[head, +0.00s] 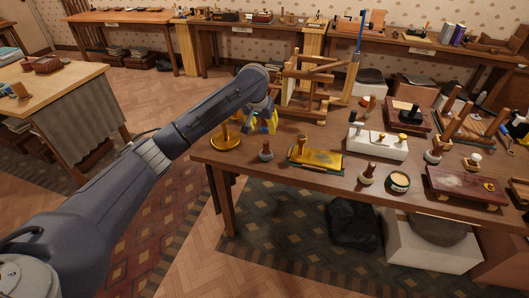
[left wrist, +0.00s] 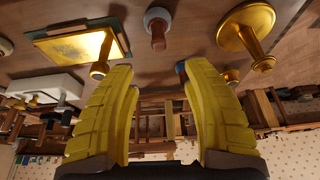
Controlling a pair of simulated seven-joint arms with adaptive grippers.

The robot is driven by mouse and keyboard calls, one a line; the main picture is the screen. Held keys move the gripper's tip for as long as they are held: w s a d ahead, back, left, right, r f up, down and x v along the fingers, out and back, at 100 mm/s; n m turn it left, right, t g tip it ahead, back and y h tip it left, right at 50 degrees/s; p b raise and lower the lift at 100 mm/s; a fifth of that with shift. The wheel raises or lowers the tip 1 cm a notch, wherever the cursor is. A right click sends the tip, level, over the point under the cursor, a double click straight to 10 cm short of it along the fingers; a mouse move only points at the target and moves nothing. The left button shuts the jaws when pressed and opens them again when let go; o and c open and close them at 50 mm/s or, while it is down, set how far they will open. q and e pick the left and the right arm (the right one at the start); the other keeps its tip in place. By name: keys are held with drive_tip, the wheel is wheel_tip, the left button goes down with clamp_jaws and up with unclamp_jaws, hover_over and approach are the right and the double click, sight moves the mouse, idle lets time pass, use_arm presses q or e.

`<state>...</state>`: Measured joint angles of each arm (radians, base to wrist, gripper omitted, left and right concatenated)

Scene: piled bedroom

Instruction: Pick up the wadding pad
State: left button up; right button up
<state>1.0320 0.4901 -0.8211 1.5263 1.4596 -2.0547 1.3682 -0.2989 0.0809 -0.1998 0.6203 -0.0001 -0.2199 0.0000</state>
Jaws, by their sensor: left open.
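My left gripper (head: 262,122) is open above the left end of the work table; its yellow fingers (left wrist: 160,105) stand wide apart with nothing between them. A small wooden-handled dabber with a pale grey base (head: 266,150) stands on the table just in front of the gripper. In the left wrist view the dabber (left wrist: 157,26) shows beyond the gap between the fingertips, apart from them. I cannot tell for certain which piece is the wadding pad; this dabber may be it. Similar handled pieces (head: 368,174) stand farther right. My right gripper is not in view.
A brass stand (head: 225,138) is close left of the gripper. A gold-topped pad (head: 318,160) lies to the right. A wooden frame (head: 305,85) rises behind. A white block with knobs (head: 377,143) and a round tin (head: 398,182) crowd the table farther right.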

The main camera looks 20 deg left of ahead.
sight(267, 145)
use_arm(q)
drive_tip(key=x, duration=1.4)
drive_tip(key=shift+w+d+f, duration=0.1)
drive_tip(key=shift+f, duration=0.3)
clamp_jaws()
